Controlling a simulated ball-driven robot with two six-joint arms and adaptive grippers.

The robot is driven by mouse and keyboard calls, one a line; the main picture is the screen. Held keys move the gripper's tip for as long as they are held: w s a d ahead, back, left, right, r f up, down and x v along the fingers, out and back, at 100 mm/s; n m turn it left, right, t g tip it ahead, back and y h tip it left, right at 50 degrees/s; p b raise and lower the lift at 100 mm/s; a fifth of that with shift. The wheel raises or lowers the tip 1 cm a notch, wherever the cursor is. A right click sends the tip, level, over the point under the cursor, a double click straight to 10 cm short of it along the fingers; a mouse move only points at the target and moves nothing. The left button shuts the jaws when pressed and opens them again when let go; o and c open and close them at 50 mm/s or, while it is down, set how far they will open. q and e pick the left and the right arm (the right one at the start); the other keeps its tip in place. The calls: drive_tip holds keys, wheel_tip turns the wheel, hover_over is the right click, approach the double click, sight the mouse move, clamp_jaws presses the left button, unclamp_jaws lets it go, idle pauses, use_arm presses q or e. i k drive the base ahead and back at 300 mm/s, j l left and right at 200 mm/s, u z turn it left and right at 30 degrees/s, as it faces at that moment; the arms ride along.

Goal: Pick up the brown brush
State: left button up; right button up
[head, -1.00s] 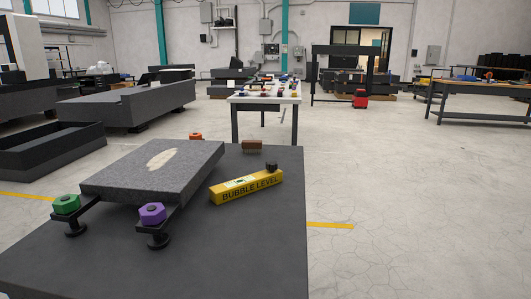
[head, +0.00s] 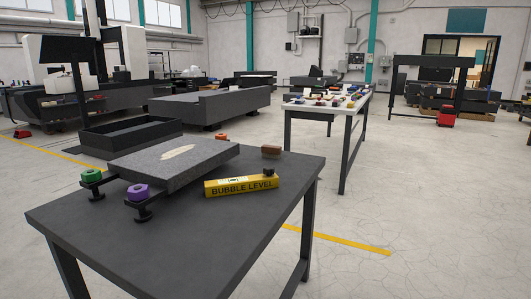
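The brown brush (head: 271,152) is a small brown block near the far right edge of the dark table (head: 212,247). It stands behind the yellow bubble level (head: 241,187) and to the right of the grey granite slab (head: 201,167). The brush looks upright and apart from the level, with open table around it. Its lower part looks lighter, but it is small in the view. Neither of my grippers is in view.
Green (head: 91,176), purple (head: 139,192) and orange (head: 221,138) knobs stand around the slab. A white-topped table (head: 338,110) with several small items stands behind. The floor to the right is clear, with a yellow line (head: 345,242).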

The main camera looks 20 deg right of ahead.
sight(269, 151)
drive_tip(key=l+u, duration=0.3)
drive_tip(key=l, duration=0.55)
drive_tip(key=l+u, duration=0.35)
drive_tip(key=l, duration=0.5)
